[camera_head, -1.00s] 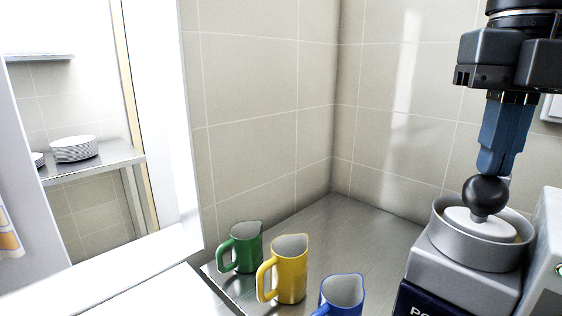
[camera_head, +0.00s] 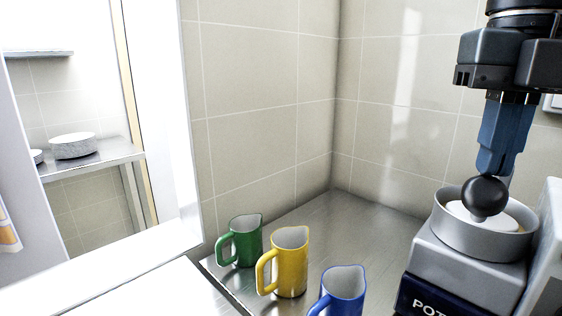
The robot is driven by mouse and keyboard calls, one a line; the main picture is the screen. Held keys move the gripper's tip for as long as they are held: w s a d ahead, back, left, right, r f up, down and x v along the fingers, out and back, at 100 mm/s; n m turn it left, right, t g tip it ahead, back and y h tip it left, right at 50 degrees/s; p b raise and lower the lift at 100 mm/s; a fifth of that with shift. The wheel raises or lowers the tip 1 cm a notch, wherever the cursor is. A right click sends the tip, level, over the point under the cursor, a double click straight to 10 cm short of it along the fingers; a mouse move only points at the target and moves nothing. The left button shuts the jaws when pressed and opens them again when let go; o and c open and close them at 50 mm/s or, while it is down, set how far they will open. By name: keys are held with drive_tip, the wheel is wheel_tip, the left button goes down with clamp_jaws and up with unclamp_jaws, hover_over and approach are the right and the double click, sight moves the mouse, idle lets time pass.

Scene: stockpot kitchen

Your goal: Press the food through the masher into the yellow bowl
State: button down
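The masher (camera_head: 463,265) is a grey and dark blue machine at the lower right, with a round metal hopper (camera_head: 465,238) on top. A white pusher disc (camera_head: 512,222) with a black ball knob (camera_head: 484,197) sits inside the hopper, below its rim. My gripper (camera_head: 494,172) points down from above, its blue fingers at the top of the knob. The fingers overlap in this view, so I cannot tell whether they hold the knob or only touch it. Food under the disc is hidden. No yellow bowl is in view.
A green jug (camera_head: 246,243), a yellow jug (camera_head: 291,268) and a blue jug (camera_head: 345,290) stand on the steel counter (camera_head: 345,222) left of the masher. Tiled walls meet behind. The counter's back corner is clear. White dishes (camera_head: 73,146) sit on a far shelf.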

sight(491, 182)
drive_tip(key=shift+f+b, duration=1.85)
drive_tip(key=shift+b, duration=0.2)
idle(2.4)
drive_tip(key=shift+s+f, duration=0.1)
drive_tip(key=shift+f, duration=0.05)
idle(3.2)
